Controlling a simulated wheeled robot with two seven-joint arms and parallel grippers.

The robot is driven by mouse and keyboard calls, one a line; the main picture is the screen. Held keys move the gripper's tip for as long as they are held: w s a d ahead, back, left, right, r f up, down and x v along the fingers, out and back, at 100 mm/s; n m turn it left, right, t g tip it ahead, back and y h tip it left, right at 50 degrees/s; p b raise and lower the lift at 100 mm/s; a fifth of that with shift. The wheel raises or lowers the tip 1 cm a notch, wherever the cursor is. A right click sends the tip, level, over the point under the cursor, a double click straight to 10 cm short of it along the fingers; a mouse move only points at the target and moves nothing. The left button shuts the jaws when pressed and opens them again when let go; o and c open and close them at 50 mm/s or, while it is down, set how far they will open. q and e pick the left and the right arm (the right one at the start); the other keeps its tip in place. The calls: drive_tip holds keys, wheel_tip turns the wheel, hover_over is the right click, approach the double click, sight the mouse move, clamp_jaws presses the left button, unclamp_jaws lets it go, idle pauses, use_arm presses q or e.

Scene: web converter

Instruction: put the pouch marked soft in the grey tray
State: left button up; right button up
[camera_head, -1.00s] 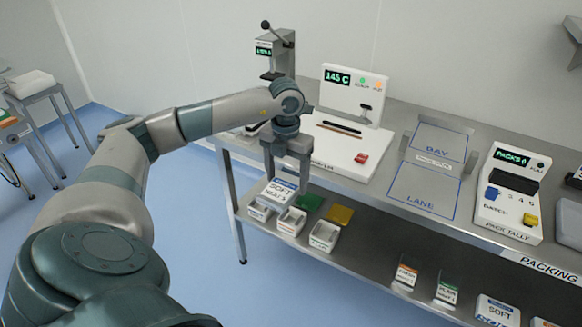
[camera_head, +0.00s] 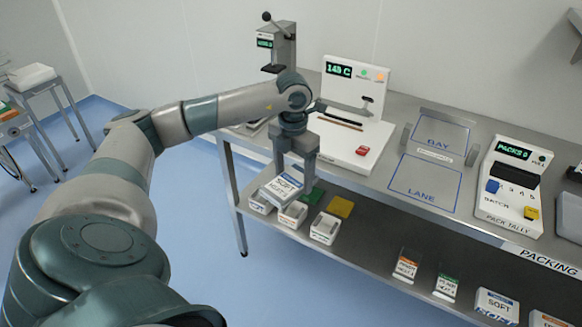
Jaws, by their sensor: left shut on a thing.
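My left gripper (camera_head: 294,170) points down in front of the bench's left part. It is shut on a white-and-blue pouch marked SOFT (camera_head: 285,186). The pouch is tilted and hangs above the small white bins on the lower shelf, partly covering them. Another white pack marked SOFT (camera_head: 497,304) sits on the lower shelf at the bottom right, cut by the picture edge. My right gripper is not in view.
Small white bins (camera_head: 324,228) and a yellow piece (camera_head: 340,206) lie on the lower shelf. The steel bench (camera_head: 390,152) above carries a white sealer (camera_head: 352,95), a marked bay and lane (camera_head: 426,182), and a pack tally (camera_head: 513,185).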

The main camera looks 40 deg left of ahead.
use_arm(q)
drive_tip(key=s+d+r+m, duration=0.1)
drive_tip(key=s+d+m, duration=0.3)
drive_tip(key=d+m, duration=0.8)
drive_tip(key=s+d+r+m, duration=0.2)
drive_tip(key=d+m, duration=1)
drive_tip(key=m, duration=1.2)
drive_tip(key=shift+s+d, duration=0.25)
drive_tip(key=shift+s, duration=0.65)
drive_tip(key=shift+r, duration=0.1)
